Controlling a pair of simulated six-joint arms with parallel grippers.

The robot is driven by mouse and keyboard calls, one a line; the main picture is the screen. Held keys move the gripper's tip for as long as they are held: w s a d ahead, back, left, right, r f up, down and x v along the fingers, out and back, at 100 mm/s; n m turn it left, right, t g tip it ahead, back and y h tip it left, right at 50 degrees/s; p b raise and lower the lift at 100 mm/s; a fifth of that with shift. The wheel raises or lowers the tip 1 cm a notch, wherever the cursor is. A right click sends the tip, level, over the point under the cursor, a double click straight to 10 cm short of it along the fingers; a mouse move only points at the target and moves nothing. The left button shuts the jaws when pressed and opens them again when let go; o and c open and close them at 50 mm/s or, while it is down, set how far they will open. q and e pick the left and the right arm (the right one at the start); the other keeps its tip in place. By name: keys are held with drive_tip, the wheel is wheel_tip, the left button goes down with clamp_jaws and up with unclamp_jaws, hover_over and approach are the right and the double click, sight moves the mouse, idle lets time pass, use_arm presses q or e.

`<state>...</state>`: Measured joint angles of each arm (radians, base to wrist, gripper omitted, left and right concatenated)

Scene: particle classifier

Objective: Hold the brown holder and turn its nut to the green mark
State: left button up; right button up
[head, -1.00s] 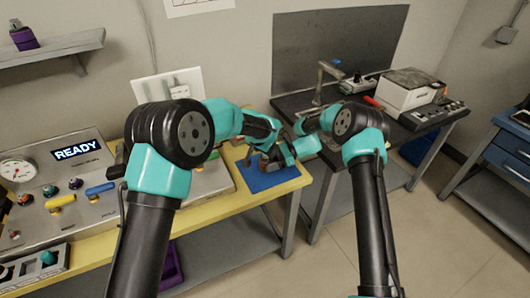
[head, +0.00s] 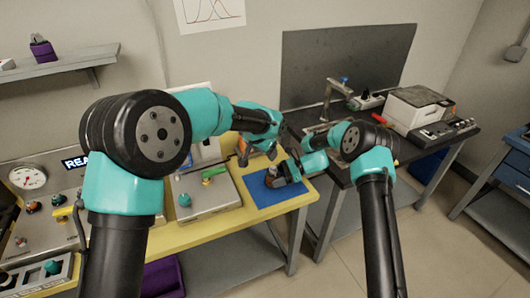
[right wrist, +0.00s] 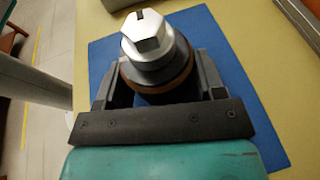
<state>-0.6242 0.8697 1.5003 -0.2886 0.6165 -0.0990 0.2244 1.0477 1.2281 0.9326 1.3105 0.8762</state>
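The holder (right wrist: 158,85) stands on the blue mat, with a brown ring and a silver hex nut (right wrist: 147,40) on top, slotted in its upper end. In the right wrist view my right gripper (right wrist: 158,92) has its dark fingers on both sides of the holder, seemingly closed against it. In the head view the right gripper (head: 280,176) is low over the mat, around the small holder (head: 270,178). My left gripper (head: 268,150) is above and behind the holder, apart from it; its fingers are too small to read. I cannot make out a green mark.
The blue mat (head: 290,197) lies on the yellow table's right end. A grey box with a green handle (head: 203,195) stands left of it. A control panel with a gauge (head: 28,177) is further left. A dark bench (head: 300,118) with equipment stands behind right.

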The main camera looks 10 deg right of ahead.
drive_tip(key=o, duration=0.5)
drive_tip(key=shift+o, duration=0.2)
drive_tip(key=shift+d, duration=0.1)
drive_tip(key=v, duration=1.2)
